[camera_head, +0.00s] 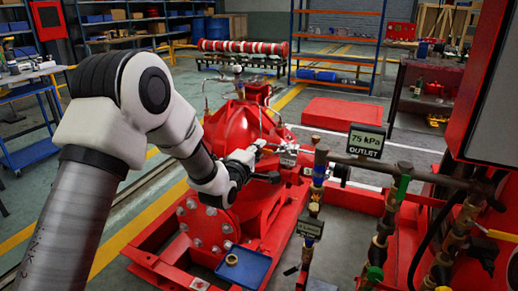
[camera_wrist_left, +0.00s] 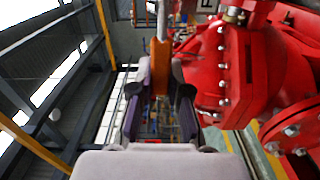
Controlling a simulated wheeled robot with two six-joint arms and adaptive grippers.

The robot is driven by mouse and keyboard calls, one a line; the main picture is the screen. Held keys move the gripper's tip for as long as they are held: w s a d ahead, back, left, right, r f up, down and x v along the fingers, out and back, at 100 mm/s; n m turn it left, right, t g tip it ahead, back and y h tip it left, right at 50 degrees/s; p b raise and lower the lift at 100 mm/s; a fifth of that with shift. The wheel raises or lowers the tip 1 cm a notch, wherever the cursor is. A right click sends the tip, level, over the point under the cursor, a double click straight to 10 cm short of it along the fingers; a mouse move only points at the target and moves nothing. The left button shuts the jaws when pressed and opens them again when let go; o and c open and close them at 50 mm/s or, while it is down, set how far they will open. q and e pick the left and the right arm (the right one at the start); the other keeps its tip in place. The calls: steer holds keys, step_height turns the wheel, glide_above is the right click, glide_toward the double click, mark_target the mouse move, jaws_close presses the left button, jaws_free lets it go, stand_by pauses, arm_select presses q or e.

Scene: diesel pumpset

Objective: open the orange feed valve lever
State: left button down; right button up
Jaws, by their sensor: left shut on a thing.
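The orange feed valve lever (camera_wrist_left: 159,66) stands between the two fingers of my left gripper (camera_wrist_left: 160,98) in the left wrist view. The gripper is shut on it, with a dark finger on each side. In the head view my left gripper (camera_head: 262,164) is beside the red pump casing (camera_head: 236,130), at the small metal pipework. The lever cannot be made out clearly there, as the gripper covers that spot. My right gripper is not in view.
An outlet display (camera_head: 366,141) reads 75 kPa, and a second small display (camera_head: 310,228) stands lower. Pipes with valves (camera_head: 402,187) run to the right. A blue tray (camera_head: 246,267) with a brass ring (camera_head: 231,259) lies in front. The red flanged casing (camera_wrist_left: 236,62) is close right of the gripper.

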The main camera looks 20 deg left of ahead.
arm_select(q)
steer(key=shift+f+n, duration=0.2)
steer(key=shift+n, duration=0.1)
steer(key=c, duration=1.1)
jaws_free()
steer(key=s, duration=1.2)
steer(key=shift+a, duration=0.2)
